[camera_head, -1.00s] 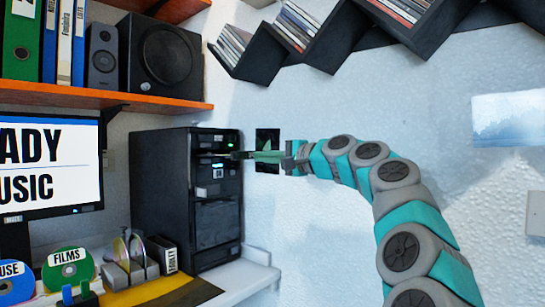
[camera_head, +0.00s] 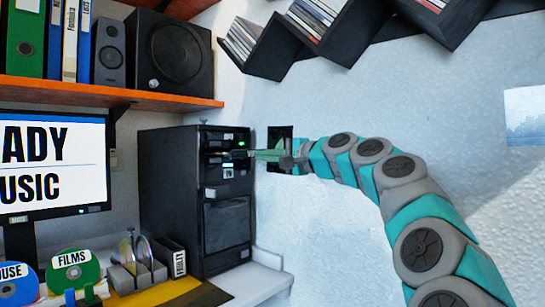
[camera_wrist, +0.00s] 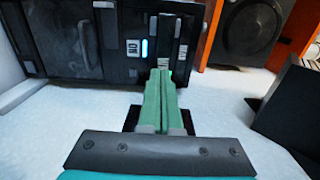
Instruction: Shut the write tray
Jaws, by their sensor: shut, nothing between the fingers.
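The black computer tower (camera_head: 222,225) stands on the white desk, with drive bays on its upper front. My gripper (camera_head: 250,154) is shut and empty, its green fingers pointing at the upper bays. In the wrist view my gripper (camera_wrist: 163,72) reaches to the tower front (camera_wrist: 80,45), with its tips beside a lit blue-white strip (camera_wrist: 144,49). A drive tray (camera_head: 236,154) shows as a thin dark edge at the fingertips; I cannot tell how far it stands out. The fingers partly hide the bay.
A monitor (camera_head: 52,165), disc stands (camera_head: 138,268) and labelled discs (camera_head: 72,268) are left of the tower. An orange shelf (camera_head: 120,94) with speakers (camera_head: 172,52) is above it. Black disc shelves (camera_head: 330,40) hang on the wall. The wall right of the tower is mostly clear.

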